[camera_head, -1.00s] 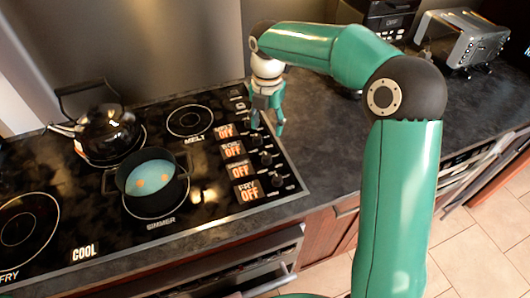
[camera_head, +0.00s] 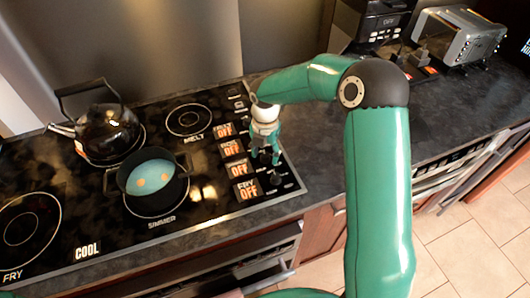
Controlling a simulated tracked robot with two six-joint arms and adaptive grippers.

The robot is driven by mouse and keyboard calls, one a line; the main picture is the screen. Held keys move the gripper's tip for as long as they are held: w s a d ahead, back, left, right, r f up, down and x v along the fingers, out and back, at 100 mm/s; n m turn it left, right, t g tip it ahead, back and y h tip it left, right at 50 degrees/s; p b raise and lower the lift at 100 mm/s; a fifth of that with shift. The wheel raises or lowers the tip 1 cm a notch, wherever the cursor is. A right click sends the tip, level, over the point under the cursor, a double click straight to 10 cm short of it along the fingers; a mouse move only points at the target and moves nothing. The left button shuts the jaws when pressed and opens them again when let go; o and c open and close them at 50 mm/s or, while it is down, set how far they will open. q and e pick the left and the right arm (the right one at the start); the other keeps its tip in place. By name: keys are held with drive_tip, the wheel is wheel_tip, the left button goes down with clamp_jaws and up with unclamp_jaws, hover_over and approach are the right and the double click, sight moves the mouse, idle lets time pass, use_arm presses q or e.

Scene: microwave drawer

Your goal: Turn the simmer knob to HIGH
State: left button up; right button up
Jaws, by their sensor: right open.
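The cooktop's control strip has a column of dark knobs (camera_head: 276,179) along its right side, beside orange OFF displays (camera_head: 239,168). The lowest display reads FRY OFF; the upper names are too small to tell, so I cannot say which knob is simmer. My right gripper (camera_head: 265,162) is open and points down over the middle knobs, its fingers hiding part of them. I cannot tell whether it touches a knob. The simmer burner, with its SIMMER label (camera_head: 161,222), carries a black pot (camera_head: 150,190) with blue liquid and orange pieces. My left gripper is not in view.
A black kettle (camera_head: 107,130) stands on the back left burner. The melt burner (camera_head: 188,120) and front left fry burner (camera_head: 25,230) are bare. A toaster (camera_head: 456,35) and a dark appliance (camera_head: 375,20) stand at the back right. The counter (camera_head: 440,105) right of the arm is clear.

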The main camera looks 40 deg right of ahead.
clamp_jaws()
